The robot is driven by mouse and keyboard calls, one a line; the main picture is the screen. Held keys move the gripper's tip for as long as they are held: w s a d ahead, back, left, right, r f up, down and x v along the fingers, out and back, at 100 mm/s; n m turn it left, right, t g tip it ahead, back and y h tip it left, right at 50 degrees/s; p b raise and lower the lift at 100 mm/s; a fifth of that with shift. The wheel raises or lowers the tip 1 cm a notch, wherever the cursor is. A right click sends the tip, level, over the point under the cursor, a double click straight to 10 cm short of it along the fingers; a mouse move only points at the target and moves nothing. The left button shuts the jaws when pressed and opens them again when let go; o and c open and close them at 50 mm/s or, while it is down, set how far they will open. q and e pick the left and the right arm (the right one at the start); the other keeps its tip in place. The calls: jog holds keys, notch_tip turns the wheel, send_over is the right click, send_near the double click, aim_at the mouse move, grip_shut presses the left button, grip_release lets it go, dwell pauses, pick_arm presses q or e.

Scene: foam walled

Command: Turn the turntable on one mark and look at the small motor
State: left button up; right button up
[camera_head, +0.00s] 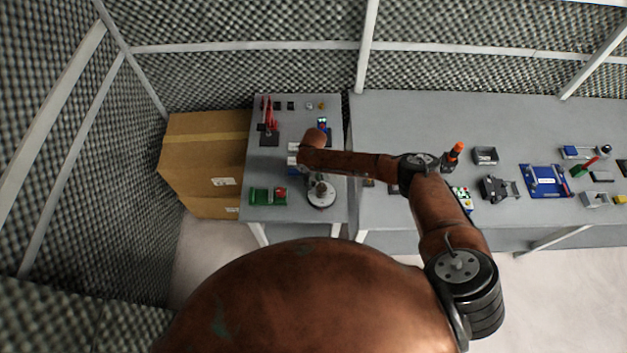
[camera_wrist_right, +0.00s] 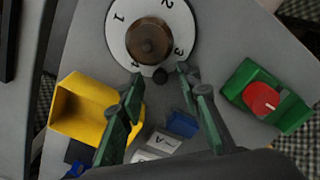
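The turntable (camera_head: 321,200) is a pale round disc near the front right of the small left table. In the right wrist view the turntable (camera_wrist_right: 122,42) shows printed numbers, with 1, 2 and 3 legible. The small motor, a brown round body (camera_wrist_right: 149,40), sits on its middle. My right arm hides part of the small table in the head view. My left gripper is not in view.
A green box with a red button (camera_wrist_right: 265,98) lies right of the turntable; a yellow bin (camera_wrist_right: 75,110) and a blue block (camera_wrist_right: 182,123) are close to my fingers. A cardboard box (camera_head: 205,150) stands left. The long table (camera_head: 400,115) holds several parts.

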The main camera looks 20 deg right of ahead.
aim_at(313, 201)
jog(key=shift+f, duration=0.1)
grip_shut()
dwell(0.3)
